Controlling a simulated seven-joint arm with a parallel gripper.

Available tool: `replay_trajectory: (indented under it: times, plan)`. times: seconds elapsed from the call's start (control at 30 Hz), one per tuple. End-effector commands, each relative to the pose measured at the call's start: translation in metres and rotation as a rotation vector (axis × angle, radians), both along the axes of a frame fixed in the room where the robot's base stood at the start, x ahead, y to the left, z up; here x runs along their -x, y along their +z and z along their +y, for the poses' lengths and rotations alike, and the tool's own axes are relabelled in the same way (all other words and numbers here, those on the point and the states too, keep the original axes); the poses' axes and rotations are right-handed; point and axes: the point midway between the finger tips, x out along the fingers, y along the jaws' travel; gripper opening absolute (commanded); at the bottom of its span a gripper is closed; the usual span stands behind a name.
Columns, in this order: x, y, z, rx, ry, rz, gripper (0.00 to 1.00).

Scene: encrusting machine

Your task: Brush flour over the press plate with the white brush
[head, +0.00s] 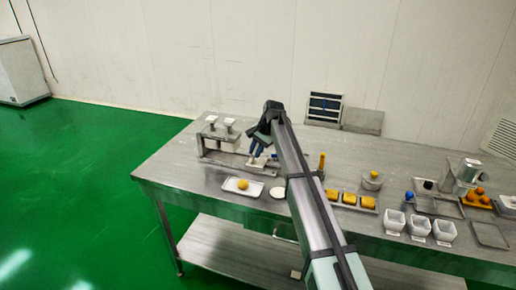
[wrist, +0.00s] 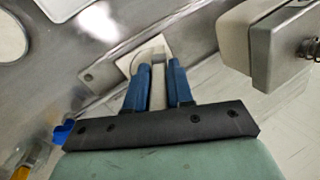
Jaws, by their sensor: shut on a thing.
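My gripper (head: 259,150) is low over the right end of the metal press machine (head: 210,155) on the steel table. In the wrist view its blue fingers (wrist: 159,82) are shut on the pale handle of the white brush (wrist: 158,72). The handle stands between the fingers and runs down to a white square patch (wrist: 136,62) on the machine's metal base. I cannot tell whether this patch is the press plate or part of the brush, or whether bristles touch it. Flour is not distinguishable.
A white tray with a yellow ball (head: 243,184) and a small white dish (head: 278,192) lie in front of the machine. A grey block (wrist: 285,45) of the machine rises close at right in the wrist view. Yellow pieces (head: 349,199) and white cups (head: 418,227) stand farther right.

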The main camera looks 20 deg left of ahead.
Motion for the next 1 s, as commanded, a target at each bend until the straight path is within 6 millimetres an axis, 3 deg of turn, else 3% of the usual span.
replay_trajectory:
  times: [0.1, 0.67, 1.0]
  plan:
    - [0.013, 0.000, -0.001, 0.000, 0.001, 0.000, 0.00]
    - [-0.043, 0.000, 0.000, 0.001, 0.000, 0.000, 0.00]
    - [-0.041, 0.000, -0.031, 0.001, -0.001, 0.001, 0.00]
